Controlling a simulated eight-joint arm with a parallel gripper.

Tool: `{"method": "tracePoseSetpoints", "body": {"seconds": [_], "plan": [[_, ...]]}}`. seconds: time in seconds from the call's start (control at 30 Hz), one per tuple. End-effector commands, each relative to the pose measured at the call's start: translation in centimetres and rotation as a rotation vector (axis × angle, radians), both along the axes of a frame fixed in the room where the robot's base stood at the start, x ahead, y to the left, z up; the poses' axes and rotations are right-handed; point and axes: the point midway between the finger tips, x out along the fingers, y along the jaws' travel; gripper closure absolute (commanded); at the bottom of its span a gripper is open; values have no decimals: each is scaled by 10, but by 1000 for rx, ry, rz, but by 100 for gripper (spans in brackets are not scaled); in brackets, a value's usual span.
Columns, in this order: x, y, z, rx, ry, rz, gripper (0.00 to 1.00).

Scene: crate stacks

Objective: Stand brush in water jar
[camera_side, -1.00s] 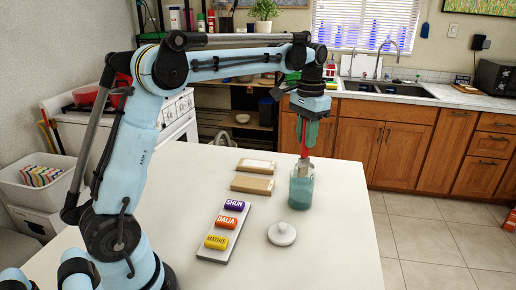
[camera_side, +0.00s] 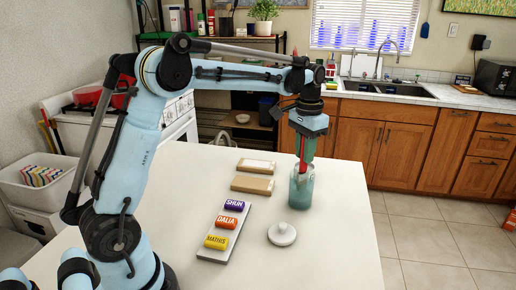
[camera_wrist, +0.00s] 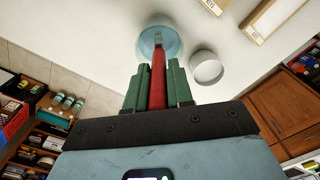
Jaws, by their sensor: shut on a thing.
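The water jar (camera_side: 301,192) is clear glass with teal water in its lower part and stands upright near the table's far right edge. My gripper (camera_side: 305,156) is directly above the jar's mouth, pointing down, its green fingers shut on the red-handled brush (camera_side: 303,150). The brush is close to upright, and its lower end is inside the jar's mouth. In the wrist view, the brush (camera_wrist: 158,74) runs from between my fingers to the round mouth of the jar (camera_wrist: 172,36). Whether the brush's tip touches the jar's bottom cannot be told.
A grey tray (camera_side: 222,238) with purple, orange and yellow name blocks lies to the left. Two framed tan pieces (camera_side: 252,185) lie behind the tray. The table's right side is clear.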

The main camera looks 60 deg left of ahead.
Motion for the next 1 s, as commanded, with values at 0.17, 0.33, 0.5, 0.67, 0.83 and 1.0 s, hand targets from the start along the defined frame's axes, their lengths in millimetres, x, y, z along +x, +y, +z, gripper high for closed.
{"method": "tracePoseSetpoints", "body": {"seconds": [0.17,0.33,0.5,0.67,0.83,1.0], "plan": [[0,0,0,0,0,0,100],[0,0,-1,0,0,0,100],[0,0,-4,0,0,0,100],[0,0,-7,0,0,0,100],[0,0,-10,0,0,0,100],[0,0,-13,0,0,0,100]]}}
